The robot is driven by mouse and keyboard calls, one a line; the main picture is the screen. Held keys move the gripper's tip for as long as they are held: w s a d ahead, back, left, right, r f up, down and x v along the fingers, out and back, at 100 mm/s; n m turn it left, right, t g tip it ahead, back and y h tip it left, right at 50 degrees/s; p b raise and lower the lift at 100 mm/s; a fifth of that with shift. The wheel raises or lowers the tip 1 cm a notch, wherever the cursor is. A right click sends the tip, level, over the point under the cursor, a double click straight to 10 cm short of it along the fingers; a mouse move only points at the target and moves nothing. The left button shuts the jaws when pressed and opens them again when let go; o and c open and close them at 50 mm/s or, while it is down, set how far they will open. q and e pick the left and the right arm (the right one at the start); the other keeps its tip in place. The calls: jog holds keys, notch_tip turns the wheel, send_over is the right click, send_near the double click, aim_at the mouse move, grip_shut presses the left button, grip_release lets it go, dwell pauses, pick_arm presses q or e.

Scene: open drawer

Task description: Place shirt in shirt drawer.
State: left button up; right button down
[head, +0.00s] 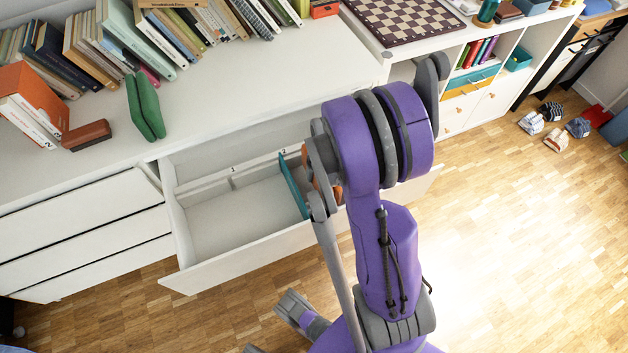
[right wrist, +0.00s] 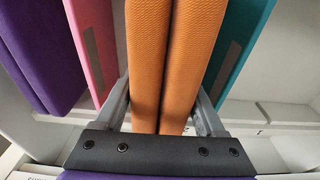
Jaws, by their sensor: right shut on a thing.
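My right gripper (right wrist: 162,110) is shut on an orange, ribbed, folded item, likely the shirt (right wrist: 163,50), which stands upright between the fingers. In the head view only slivers of the orange item (head: 309,180) show past my purple right arm. It is at the right part of the open white drawer (head: 240,262), right of an upright teal piece (head: 293,187).
In the right wrist view, pink (right wrist: 93,45) and purple (right wrist: 38,50) upright pieces stand left of the orange item, and the teal piece right. A green item (head: 146,106), a brown block (head: 86,135) and books (head: 55,50) rest on the white top (head: 260,70).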

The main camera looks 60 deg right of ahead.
jog(key=shift+f+b, duration=0.55)
jog(key=shift+f, duration=1.7)
jog(key=shift+f, duration=0.15)
grip_release()
jog(key=shift+r, duration=0.2)
jog(key=r+p, duration=0.1)
jog(key=r, duration=0.3)
jog(key=r+p, duration=0.1)
jog(key=r, duration=0.3)
jog(key=s+r+p, duration=0.1)
jog(key=r, duration=0.3)
jog(key=shift+s+a, duration=0.1)
jog(key=shift+a, duration=0.3)
jog(key=a+r+n+t, duration=0.2)
jog(key=a+r+n, duration=0.1)
jog(key=a, duration=0.9)
jog(key=a+r+n+t, duration=0.1)
jog(key=a+r+n, duration=0.2)
jog(key=a, duration=1)
notch_tip(320, 180, up, 2)
jog(key=shift+s+a+t+y, duration=0.15)
jog(key=shift+s+t+y, duration=0.2)
jog(key=shift+t+y, duration=0.05)
